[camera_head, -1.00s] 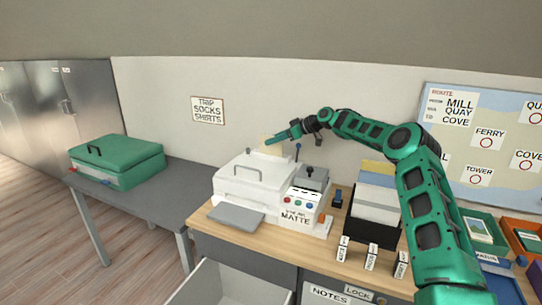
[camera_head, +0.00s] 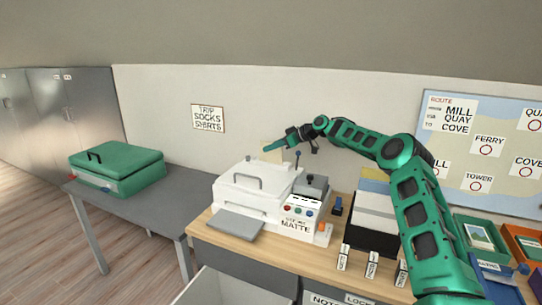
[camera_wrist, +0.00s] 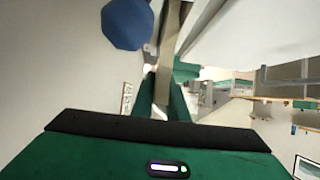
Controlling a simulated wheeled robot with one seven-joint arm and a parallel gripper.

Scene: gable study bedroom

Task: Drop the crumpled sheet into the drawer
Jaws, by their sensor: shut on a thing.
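A cream-coloured sheet (camera_head: 272,156) shows at my gripper (camera_head: 276,147), above the back of the white printer. In the wrist view it is a beige strip (camera_wrist: 168,55) between the green fingers of my gripper (camera_wrist: 163,100), which are shut on it. Its crumpling is hard to make out. The open drawer (camera_head: 235,288) is under the wooden desktop, at the bottom of the head view. Only part of its pale interior shows, and the front is cut off. My gripper is well above and behind the drawer.
The white printer (camera_head: 245,200), with a grey tray (camera_head: 236,224) jutting forward, stands between gripper and drawer. A lever with a blue knob (camera_head: 297,153) rises close to my gripper. A black file box (camera_head: 372,236) stands right; a green case (camera_head: 117,167) lies on the grey table.

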